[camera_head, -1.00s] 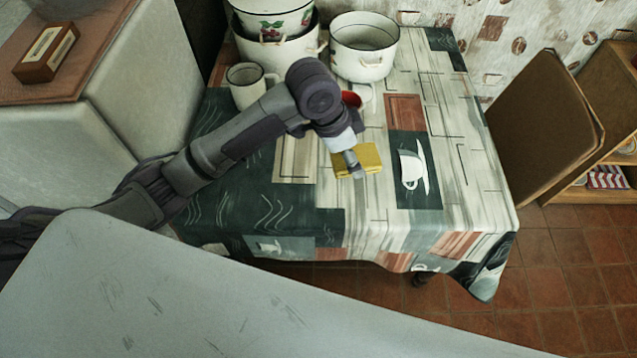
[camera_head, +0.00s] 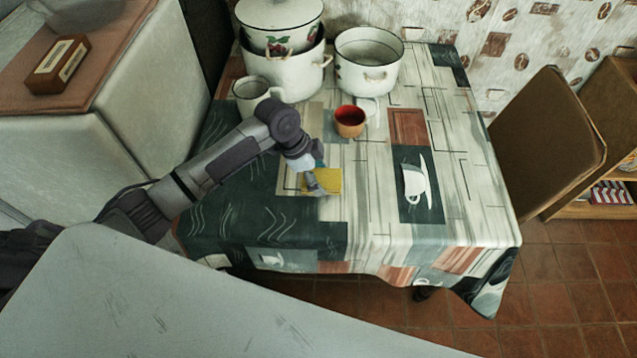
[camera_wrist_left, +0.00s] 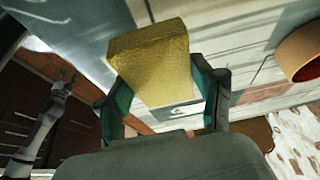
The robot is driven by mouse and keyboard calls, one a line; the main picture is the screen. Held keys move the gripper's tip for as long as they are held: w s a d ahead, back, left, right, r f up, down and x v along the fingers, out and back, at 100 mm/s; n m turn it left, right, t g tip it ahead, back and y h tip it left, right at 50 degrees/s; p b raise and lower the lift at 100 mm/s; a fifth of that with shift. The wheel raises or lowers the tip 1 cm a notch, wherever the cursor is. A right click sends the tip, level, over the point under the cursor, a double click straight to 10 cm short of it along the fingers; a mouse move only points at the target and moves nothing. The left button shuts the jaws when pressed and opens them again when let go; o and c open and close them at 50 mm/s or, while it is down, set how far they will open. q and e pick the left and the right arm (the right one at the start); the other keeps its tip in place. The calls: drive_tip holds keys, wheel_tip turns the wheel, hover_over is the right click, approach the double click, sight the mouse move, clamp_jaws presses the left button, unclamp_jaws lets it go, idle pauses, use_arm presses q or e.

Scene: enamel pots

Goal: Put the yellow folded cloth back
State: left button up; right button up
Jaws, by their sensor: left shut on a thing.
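The yellow folded cloth (camera_head: 326,182) is a small flat block in the head view, at the middle of the patterned tablecloth. My left gripper (camera_head: 318,188) is shut on the cloth, at its left side. In the left wrist view the cloth (camera_wrist_left: 155,62) stands out between the two dark green fingers of my left gripper (camera_wrist_left: 165,100). Whether the cloth touches the table cannot be told.
A red and orange cup (camera_head: 349,122) stands just behind the cloth. A white mug (camera_head: 252,92), a white pot (camera_head: 367,62) and stacked enamel pots (camera_head: 290,70) stand at the back. A brown chair (camera_head: 545,145) is at the right. The table's right and front (camera_head: 370,235) are clear.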

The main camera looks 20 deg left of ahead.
use_arm(q)
wheel_tip(320, 180, down, 4)
drive_tip(key=shift+r, duration=0.25)
drive_tip(key=shift+f, duration=0.2)
drive_tip(key=shift+f, duration=0.15)
drive_tip(key=o, duration=1.1)
